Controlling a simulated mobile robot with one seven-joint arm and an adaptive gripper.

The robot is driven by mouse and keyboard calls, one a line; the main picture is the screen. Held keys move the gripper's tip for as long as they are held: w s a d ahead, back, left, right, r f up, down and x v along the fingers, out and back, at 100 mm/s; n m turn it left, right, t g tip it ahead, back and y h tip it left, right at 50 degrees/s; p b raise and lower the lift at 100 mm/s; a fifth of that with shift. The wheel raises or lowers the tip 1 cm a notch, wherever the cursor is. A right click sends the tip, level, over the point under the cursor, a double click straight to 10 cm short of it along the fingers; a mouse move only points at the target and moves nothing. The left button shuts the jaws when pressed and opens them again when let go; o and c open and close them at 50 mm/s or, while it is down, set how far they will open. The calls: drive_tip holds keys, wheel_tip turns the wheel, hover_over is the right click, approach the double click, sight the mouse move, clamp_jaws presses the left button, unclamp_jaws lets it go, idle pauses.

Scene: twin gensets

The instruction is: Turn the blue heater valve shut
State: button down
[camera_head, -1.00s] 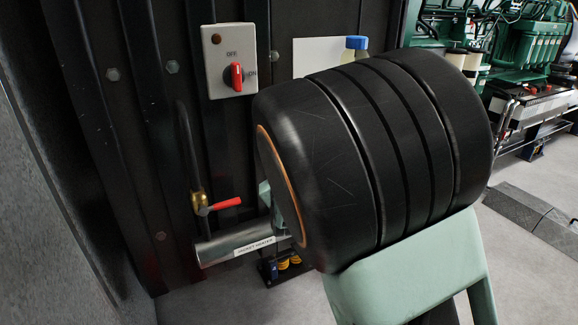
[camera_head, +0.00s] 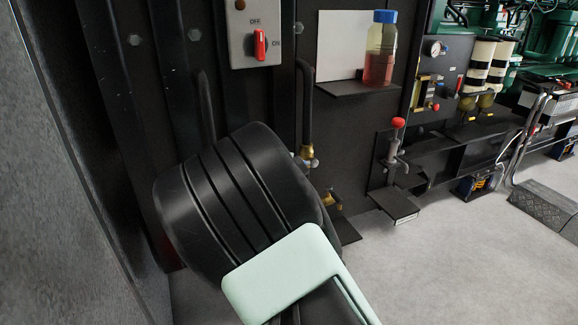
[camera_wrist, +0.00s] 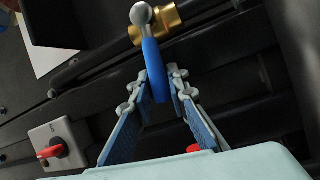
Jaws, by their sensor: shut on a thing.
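The blue heater valve's lever (camera_wrist: 152,62) shows in the wrist view, running down from a grey round pivot (camera_wrist: 141,14) beside a brass valve body (camera_wrist: 166,20). The lever stands at a steep angle across the dark pipe. My gripper (camera_wrist: 160,88) has its two blue-padded fingers on either side of the lever's lower part and is shut on it. In the head view the brass valve body (camera_head: 306,154) sits low on a vertical dark pipe. My dark arm link hides most of my gripper and the blue lever there.
A grey switch box (camera_head: 254,34) with a red knob is on the wall above; it also shows in the wrist view (camera_wrist: 57,146). A bottle of red liquid (camera_head: 379,50) stands on a shelf to the right. A red-knobbed lever (camera_head: 398,123) rises farther right. Floor is clear at lower right.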

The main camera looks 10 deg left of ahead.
drive_tip(key=shift+f+n+b, duration=0.45)
drive_tip(key=shift+f+n, duration=0.1)
drive_tip(key=shift+n, duration=0.25)
drive_tip(key=shift+t, duration=0.3)
drive_tip(key=c, duration=1.8)
unclamp_jaws()
drive_tip(key=shift+f, duration=0.1)
drive_tip(key=v, duration=1.2)
drive_tip(key=shift+d, duration=0.15)
drive_tip(key=shift+w, duration=0.1)
